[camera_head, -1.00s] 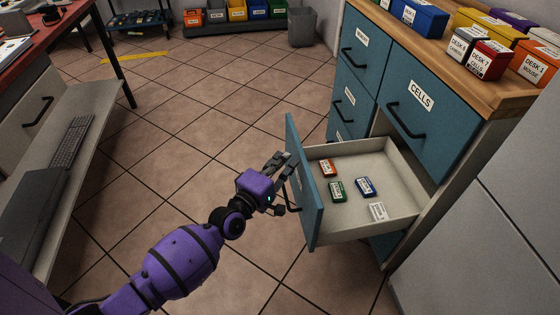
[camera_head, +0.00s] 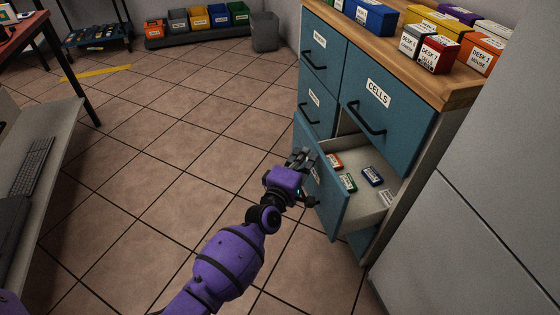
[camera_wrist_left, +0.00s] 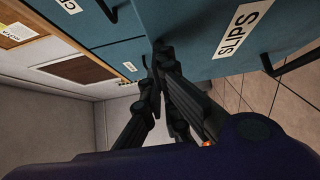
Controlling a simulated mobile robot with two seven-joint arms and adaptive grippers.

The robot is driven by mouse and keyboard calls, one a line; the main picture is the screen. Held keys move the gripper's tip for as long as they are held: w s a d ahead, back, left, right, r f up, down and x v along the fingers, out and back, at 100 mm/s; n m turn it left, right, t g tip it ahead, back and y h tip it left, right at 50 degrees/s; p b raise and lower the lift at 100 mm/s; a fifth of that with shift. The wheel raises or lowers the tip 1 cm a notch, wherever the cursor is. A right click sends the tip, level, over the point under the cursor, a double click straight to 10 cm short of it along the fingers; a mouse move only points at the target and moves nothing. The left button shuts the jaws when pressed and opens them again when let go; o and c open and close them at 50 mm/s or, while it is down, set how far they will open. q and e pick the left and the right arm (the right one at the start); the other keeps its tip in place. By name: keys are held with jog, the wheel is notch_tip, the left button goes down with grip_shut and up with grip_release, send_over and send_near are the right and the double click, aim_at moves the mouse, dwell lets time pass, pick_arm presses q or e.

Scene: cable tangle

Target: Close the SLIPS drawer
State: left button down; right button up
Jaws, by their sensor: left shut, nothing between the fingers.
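The SLIPS drawer (camera_head: 326,208) is the teal drawer below the CELLS drawer, and it stands partly open. Several small labelled boxes, among them a blue one (camera_head: 372,176), lie in its pale tray. In the left wrist view its front carries the SLIPS label (camera_wrist_left: 245,29), with a dark handle (camera_wrist_left: 292,62) to the right. My left gripper (camera_head: 302,158) is shut and empty, at the outer face of the drawer front near its upper edge. The fingers also show close to the front in the wrist view (camera_wrist_left: 162,62); exact contact is unclear. My right gripper is out of view.
The CELLS drawer (camera_head: 388,112) above is shut. Labelled bins stand on the wooden cabinet top (camera_head: 437,88). A grey panel (camera_head: 500,150) stands at the right. The desk with a keyboard (camera_head: 38,165) is at the left. The tiled floor between is clear.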

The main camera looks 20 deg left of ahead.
pick_arm(q)
jog(key=w+d+b, duration=0.4)
jog(key=w+d, duration=0.5)
jog(key=d, duration=0.5)
jog(key=shift+w+d, duration=0.25)
jog(key=shift+w, duration=0.15)
jog(key=shift+r, duration=0.2)
